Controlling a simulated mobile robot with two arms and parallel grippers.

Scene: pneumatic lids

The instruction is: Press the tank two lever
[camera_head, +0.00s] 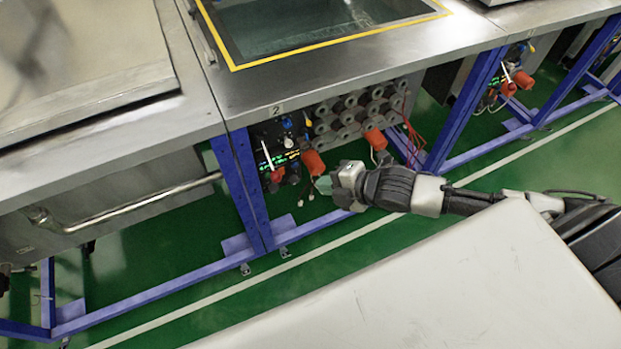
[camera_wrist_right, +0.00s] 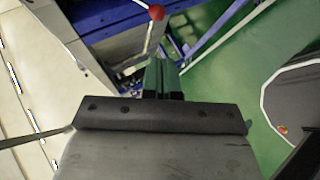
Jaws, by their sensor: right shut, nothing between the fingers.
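Tank two is the steel unit marked "2" (camera_head: 277,109), with a yellow-edged window on top. Its control panel sits under the front edge, left of a rack of grey cylinders. The tank two lever (camera_head: 268,158) is a pale rod with a red knob near its lower end. The red knob (camera_wrist_right: 156,13) also shows at the top of the right wrist view, beyond the fingertips. My right gripper (camera_head: 324,185) is shut and empty, right of and slightly below the knob, apart from it. Its greenish fingers show in the wrist view (camera_wrist_right: 161,76). My left gripper is out of view.
Orange-red parts (camera_head: 314,163) hang beside the panel, close to my right fingertips. A blue frame leg (camera_head: 240,190) stands left of the lever. Another unit with a similar panel and red knob (camera_head: 524,79) is at the right. Green floor lies below.

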